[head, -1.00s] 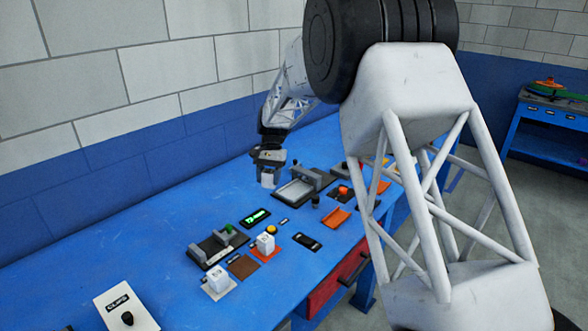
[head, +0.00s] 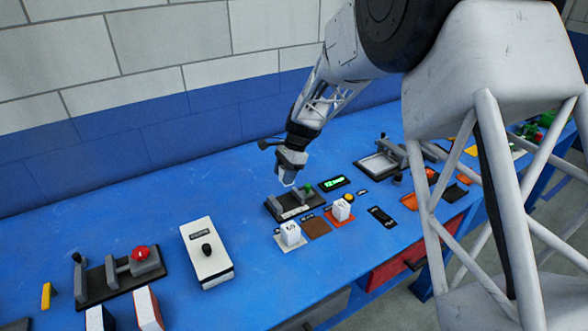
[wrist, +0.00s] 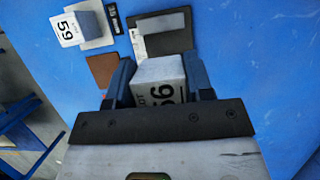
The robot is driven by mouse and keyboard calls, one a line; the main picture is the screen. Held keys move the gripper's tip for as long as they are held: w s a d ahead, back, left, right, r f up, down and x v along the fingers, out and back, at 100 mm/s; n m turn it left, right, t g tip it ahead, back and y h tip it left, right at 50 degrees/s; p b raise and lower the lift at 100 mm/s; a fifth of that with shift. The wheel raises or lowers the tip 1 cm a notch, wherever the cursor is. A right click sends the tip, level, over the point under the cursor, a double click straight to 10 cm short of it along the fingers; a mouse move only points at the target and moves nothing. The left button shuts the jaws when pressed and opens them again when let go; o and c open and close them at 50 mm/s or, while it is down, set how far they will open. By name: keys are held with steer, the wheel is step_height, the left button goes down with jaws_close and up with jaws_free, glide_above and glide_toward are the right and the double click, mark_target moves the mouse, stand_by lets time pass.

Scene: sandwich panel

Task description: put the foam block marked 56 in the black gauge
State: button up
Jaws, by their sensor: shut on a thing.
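My gripper (head: 291,172) is shut on a pale foam block (wrist: 158,88); its sideways digits in the wrist view look like 56. It holds the block above a small gauge (head: 280,208) with a black base, grey blocks and a green knob. In the wrist view the gauge's black plate (wrist: 178,22) lies just beyond the held block, which hides part of it. A white block (wrist: 66,28) whose digits look like 59 stands on a pale pad beside that gauge. Another white block (head: 342,210) stands on an orange pad.
A bare brown pad (head: 316,227) lies between the standing blocks. A green-lit display (head: 332,184) is behind. A white box with a black knob (head: 207,255) and a red-knobbed fixture (head: 120,278) stand left; a larger fixture (head: 379,165) is right. The table behind is clear.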

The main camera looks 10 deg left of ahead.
steer(key=shift+f, duration=0.25)
stand_by(0.3)
glide_above(285, 204)
steer(key=shift+f, duration=2.25)
steer(key=shift+f, duration=2.05)
stand_by(1.8)
steer(key=o, duration=1.3)
steer(key=shift+r, duration=0.1)
